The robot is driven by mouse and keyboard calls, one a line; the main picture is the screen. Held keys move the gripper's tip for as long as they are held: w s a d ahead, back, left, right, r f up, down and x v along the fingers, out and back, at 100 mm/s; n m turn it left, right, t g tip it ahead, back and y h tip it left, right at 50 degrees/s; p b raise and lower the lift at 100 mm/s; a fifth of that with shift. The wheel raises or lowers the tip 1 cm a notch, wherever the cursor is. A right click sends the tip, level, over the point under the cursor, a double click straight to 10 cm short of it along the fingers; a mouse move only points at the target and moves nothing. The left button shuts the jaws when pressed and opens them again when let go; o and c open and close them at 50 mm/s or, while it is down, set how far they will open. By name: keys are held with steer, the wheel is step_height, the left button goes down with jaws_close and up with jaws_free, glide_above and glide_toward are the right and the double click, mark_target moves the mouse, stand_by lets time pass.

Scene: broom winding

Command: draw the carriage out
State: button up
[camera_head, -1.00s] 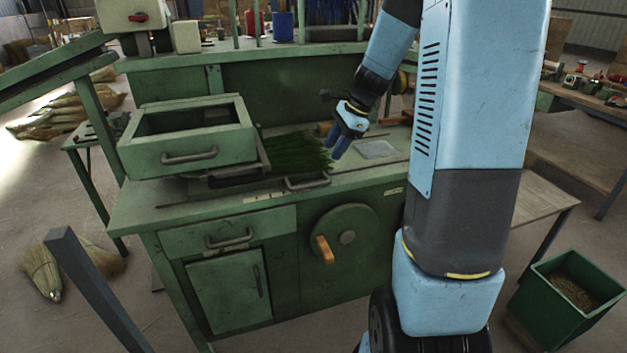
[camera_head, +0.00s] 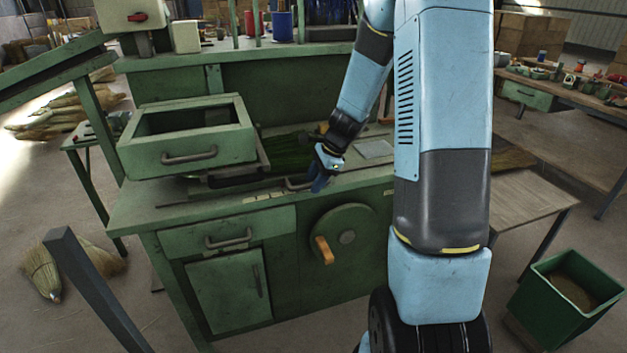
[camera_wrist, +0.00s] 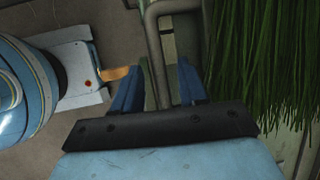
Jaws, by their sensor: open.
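The carriage on the green bench holds a bundle of green bristles (camera_head: 284,150), and its grey bar handle (camera_head: 296,184) is at the bench's front edge. My gripper (camera_head: 320,184) is at the right end of this handle, pointing down. In the wrist view my gripper (camera_wrist: 160,88) is open, with one blue finger on each side of the grey bar handle (camera_wrist: 152,45). The bar lies between the fingers, and they are apart from each other. The bristles (camera_wrist: 265,60) hang to the right there. My gripper hides part of the carriage in the head view.
A green box (camera_head: 190,155) with its own handle stands left on the bench. An orange crank handle (camera_head: 324,250) on a round wheel (camera_head: 345,222) sits on the bench front below my gripper. A green bin (camera_head: 565,290) stands right.

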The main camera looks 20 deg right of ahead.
steer(key=shift+c, duration=0.4)
jaws_close()
